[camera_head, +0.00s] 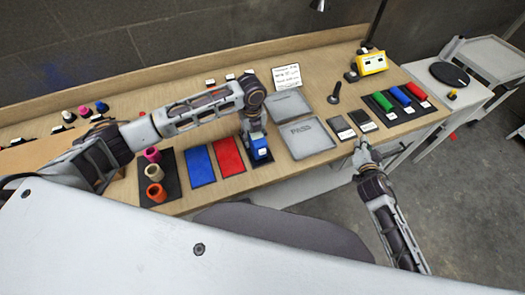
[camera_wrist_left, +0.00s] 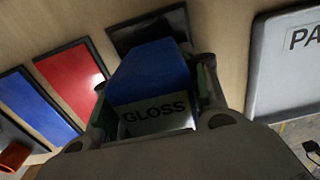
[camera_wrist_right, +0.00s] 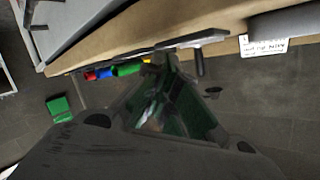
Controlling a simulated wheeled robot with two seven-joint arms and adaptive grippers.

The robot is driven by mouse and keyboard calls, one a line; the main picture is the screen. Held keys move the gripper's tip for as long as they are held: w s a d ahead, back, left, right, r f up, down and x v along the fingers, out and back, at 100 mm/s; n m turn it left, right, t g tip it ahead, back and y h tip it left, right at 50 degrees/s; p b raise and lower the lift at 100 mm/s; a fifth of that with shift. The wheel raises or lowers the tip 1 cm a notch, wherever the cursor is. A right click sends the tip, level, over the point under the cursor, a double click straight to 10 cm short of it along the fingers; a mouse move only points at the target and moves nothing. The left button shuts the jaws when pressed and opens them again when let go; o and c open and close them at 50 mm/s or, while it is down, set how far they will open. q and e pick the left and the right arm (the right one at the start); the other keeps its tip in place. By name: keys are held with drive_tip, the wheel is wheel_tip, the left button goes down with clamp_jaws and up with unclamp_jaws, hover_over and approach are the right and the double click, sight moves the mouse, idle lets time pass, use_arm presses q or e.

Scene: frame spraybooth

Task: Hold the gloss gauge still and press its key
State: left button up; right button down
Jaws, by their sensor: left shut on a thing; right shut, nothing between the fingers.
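The gloss gauge (camera_head: 259,152) is a blue block standing on a dark pad at the front of the bench, right of the red panel. In the left wrist view the gauge (camera_wrist_left: 155,90) shows a blue top and a pale face marked GLOSS. My left gripper (camera_head: 254,130) reaches down from above and is shut on the gauge, a finger on each side. I cannot make out the key. My right gripper (camera_head: 362,146) is shut and empty at the bench's front edge, well right of the gauge; its fingers are together in the right wrist view (camera_wrist_right: 165,75).
Right of the gauge lie a grey tray marked PASS (camera_head: 305,150), small dark pads (camera_head: 342,128) and coloured cylinders (camera_head: 401,96). A yellow device (camera_head: 371,64) stands behind. Left of it lie red (camera_head: 229,157) and blue (camera_head: 199,166) panels and several spools (camera_head: 154,173).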

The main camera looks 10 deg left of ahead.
sight(263, 154)
use_arm(q)
drive_tip(key=shift+s+f, duration=0.2)
drive_tip(key=shift+f, duration=0.05)
use_arm(e)
drive_tip(key=s+a+m, duration=0.1)
drive_tip(key=s+a, duration=0.1)
drive_tip(key=a, duration=0.1)
drive_tip(key=s+a+r+m+y, duration=0.1)
drive_tip(key=s+a, duration=0.1)
drive_tip(key=a, duration=0.2)
drive_tip(key=s+a+r+m+y, duration=0.1)
drive_tip(key=s+a, duration=0.1)
drive_tip(key=a, duration=0.2)
drive_tip(key=shift+a+r+g, duration=0.1)
drive_tip(key=shift+a+g, duration=0.05)
drive_tip(key=shift+g, duration=0.25)
drive_tip(key=shift+m+g+y, duration=0.4)
drive_tip(key=shift+y, duration=0.5)
drive_tip(key=s+a, duration=0.2)
drive_tip(key=a, duration=0.1)
drive_tip(key=s+a, duration=0.2)
drive_tip(key=a, duration=0.1)
drive_tip(key=shift+s, duration=0.35)
drive_tip(key=s+a+r+m+g+y, duration=0.1)
drive_tip(key=s+a+r+y, duration=0.2)
drive_tip(key=s+a, duration=0.8)
drive_tip(key=shift+a+r+m+g, duration=0.35)
drive_tip(key=shift+r+m+g, duration=0.05)
drive_tip(key=shift+r, duration=0.15)
drive_tip(key=shift+w, duration=0.1)
